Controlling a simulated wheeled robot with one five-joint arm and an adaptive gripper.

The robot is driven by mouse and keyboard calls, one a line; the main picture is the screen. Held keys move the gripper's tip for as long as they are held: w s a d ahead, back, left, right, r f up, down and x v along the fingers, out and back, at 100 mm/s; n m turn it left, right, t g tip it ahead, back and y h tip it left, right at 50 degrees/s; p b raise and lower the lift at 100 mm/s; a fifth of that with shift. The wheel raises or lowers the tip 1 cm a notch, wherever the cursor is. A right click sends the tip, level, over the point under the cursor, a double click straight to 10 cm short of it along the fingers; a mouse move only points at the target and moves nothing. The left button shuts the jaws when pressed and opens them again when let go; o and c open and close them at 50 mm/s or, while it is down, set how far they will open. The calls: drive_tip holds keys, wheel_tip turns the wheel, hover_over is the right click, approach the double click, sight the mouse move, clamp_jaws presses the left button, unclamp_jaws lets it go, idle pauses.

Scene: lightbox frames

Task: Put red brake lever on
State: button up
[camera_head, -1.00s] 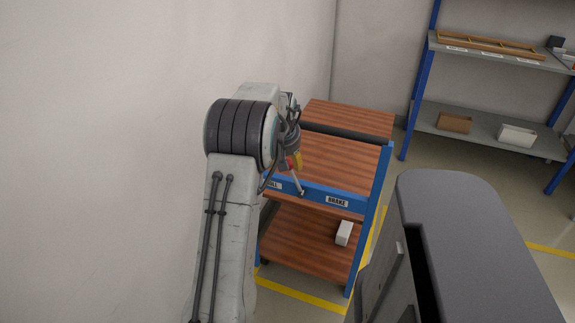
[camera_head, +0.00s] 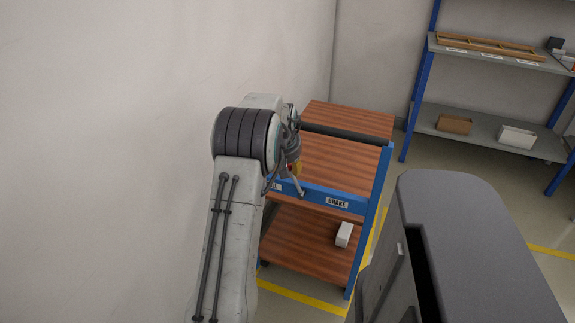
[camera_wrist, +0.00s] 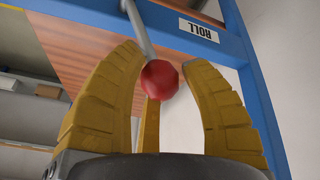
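The red ball knob (camera_wrist: 160,79) on a grey lever rod (camera_wrist: 137,27) is in the wrist view, near the blue bar of the cart. The rod also shows in the head view (camera_head: 298,187), at the blue bar between the "BRAKE" label (camera_head: 337,202) and a partly hidden label. My gripper (camera_wrist: 161,72) has yellow fingers spread on either side of the knob, with a third finger behind it. It looks open; whether any finger touches the knob is unclear. In the head view my gripper (camera_head: 294,166) is mostly hidden by my arm.
The wooden-shelved cart (camera_head: 350,121) with a blue frame stands by the wall. A white box (camera_head: 344,234) sits on its lower shelf. An upside-down "ROLL" label (camera_wrist: 199,30) is right of the rod in the wrist view. A storage rack (camera_head: 480,121) stands at the back right.

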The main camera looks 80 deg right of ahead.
clamp_jaws()
